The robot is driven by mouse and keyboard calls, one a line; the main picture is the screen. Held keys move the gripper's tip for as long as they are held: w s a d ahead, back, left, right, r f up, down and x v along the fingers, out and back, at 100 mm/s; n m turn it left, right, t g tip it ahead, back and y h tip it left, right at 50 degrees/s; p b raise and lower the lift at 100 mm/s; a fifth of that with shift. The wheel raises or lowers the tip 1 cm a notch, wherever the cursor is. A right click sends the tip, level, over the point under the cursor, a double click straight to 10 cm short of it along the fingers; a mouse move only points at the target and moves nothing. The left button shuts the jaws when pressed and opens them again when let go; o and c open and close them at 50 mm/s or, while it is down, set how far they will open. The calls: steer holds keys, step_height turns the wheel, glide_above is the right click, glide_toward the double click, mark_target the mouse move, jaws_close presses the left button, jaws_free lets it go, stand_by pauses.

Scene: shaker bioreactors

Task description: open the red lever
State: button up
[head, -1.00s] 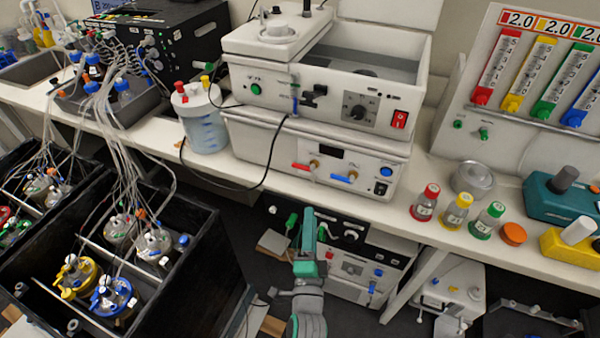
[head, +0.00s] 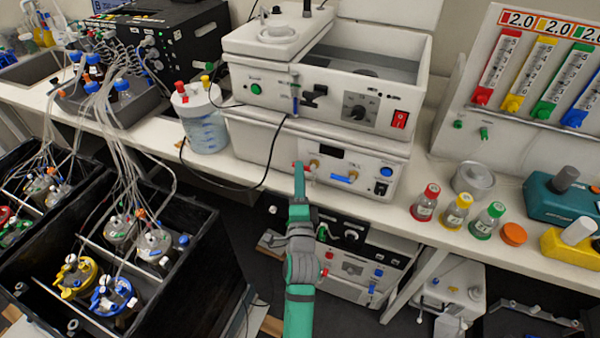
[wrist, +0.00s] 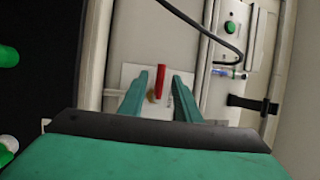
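The red lever (head: 297,166) is on the front of the lower white box (head: 262,146), beside a brass fitting. In the head view my gripper (head: 299,186) is at the lever and hides part of it. In the wrist view the red lever (wrist: 162,80) stands between the two green fingertips of my gripper (wrist: 159,84). The fingers are apart, with a visible gap on each side of the lever. Whether the fingertips reach past the lever is hard to tell.
A blue lever (head: 344,178) sits just right of the red one. A black cable (head: 264,175) hangs to the left, and it also crosses the wrist view (wrist: 195,24). The white bench (head: 385,211) runs below the box. Capped bottles (head: 425,202) stand to the right.

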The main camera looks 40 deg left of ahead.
steer(key=shift+w+a+r, duration=0.15)
steer(key=shift+w+a, duration=0.25)
steer(key=shift+w, duration=0.2)
steer(key=shift+c, duration=0.2)
jaws_close()
